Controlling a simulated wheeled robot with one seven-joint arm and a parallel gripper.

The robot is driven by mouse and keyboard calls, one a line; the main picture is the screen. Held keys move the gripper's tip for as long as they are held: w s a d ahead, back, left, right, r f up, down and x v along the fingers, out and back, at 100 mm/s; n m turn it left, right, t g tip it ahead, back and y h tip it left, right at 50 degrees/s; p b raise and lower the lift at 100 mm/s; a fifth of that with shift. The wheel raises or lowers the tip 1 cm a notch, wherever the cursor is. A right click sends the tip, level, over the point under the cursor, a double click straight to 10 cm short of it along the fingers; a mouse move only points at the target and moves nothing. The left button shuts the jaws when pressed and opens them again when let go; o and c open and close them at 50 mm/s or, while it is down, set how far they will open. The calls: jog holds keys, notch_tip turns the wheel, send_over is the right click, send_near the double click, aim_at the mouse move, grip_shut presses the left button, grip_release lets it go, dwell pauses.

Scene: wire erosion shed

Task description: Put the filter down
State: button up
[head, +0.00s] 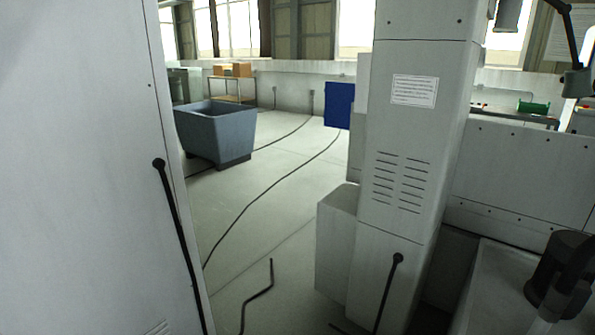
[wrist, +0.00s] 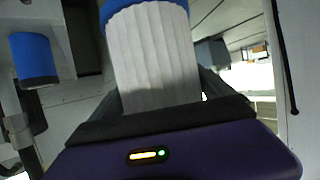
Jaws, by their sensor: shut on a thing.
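The filter (wrist: 152,52) is a white pleated cylinder with a blue end cap, in the upper middle of the wrist view. My gripper (wrist: 162,98) is shut on it, with dark fingers on both sides of its lower part. The filter's near end is hidden behind the dark front of the gripper. I cannot make out the filter or the gripper's fingers in the head view. What lies directly under the filter does not show.
A blue cylinder (wrist: 33,58) shows at the left of the wrist view. In the head view, a grey-blue tub (head: 215,132) stands on open floor beyond a gap between a tall white cabinet (head: 75,170) and a white machine column (head: 412,130). Cables cross the floor.

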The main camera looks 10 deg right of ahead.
jog(key=s+a+f+n+y, duration=0.1)
jog(key=s+a+f, duration=0.1)
jog(key=a, duration=0.3)
jog(key=s+a+f+y, duration=0.1)
jog(key=s+a+f, duration=0.1)
jog(key=a, duration=0.3)
jog(key=shift+s+a+f+n, duration=0.25)
jog(key=shift+a+f+n, duration=0.15)
jog(key=shift+f, duration=0.45)
jog(key=shift+d, duration=0.15)
